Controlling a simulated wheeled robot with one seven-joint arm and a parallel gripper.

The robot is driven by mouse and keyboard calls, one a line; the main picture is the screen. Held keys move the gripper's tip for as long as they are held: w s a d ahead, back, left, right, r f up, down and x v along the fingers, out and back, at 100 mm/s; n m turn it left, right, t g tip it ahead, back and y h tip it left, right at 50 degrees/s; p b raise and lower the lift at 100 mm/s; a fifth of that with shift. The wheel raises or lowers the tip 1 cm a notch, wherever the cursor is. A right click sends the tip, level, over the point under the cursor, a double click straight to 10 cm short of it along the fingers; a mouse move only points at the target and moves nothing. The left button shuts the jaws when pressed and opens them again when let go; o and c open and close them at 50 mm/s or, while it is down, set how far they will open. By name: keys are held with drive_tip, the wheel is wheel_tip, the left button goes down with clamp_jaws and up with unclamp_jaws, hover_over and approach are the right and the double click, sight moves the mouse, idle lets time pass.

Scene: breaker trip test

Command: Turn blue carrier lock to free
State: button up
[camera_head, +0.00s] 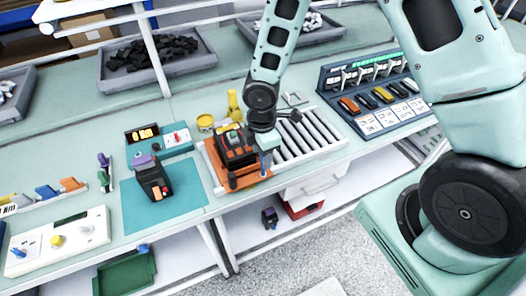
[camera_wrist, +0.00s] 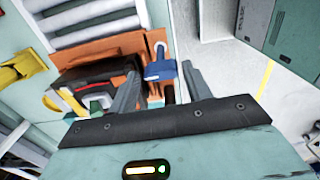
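The blue carrier lock (camera_wrist: 160,70) shows in the wrist view as a small blue handle with a pale end, at the edge of the orange carrier (camera_wrist: 100,45). My gripper (camera_wrist: 162,80) is open, with one finger on each side of the lock in the picture; I cannot tell whether either finger touches it. A black and red breaker (camera_wrist: 95,85) sits on the carrier, partly hidden by a finger. In the head view the carrier (camera_head: 218,172) lies on the bench with the breaker (camera_head: 234,150) on it.
A roller conveyor (camera_head: 308,137) lies right of the carrier. A second black device (camera_head: 153,182) stands on a teal mat (camera_head: 190,200) to the left. A rack (camera_head: 375,95) with several coloured pieces is at the right. The bench's front edge is close to the carrier.

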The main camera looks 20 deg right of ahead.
drive_tip(key=shift+o, duration=0.2)
wheel_tip(320, 180, up, 17)
drive_tip(key=shift+r, duration=0.2)
idle(0.4)
drive_tip(key=shift+d, duration=0.1)
drive_tip(key=s+a+f+m+b, duration=0.2)
drive_tip(key=s+a+m+b, duration=0.1)
drive_tip(key=s, duration=0.7)
drive_tip(key=s+a+f+m+b, duration=0.2)
drive_tip(key=s+a+m+b, duration=0.1)
drive_tip(key=s+m+b, duration=0.2)
drive_tip(key=s+m, duration=0.2)
drive_tip(key=s, duration=0.2)
drive_tip(key=shift+s+a+f+m+y, duration=0.15)
drive_tip(key=shift+s+m+y, duration=0.15)
drive_tip(key=shift+s, duration=0.05)
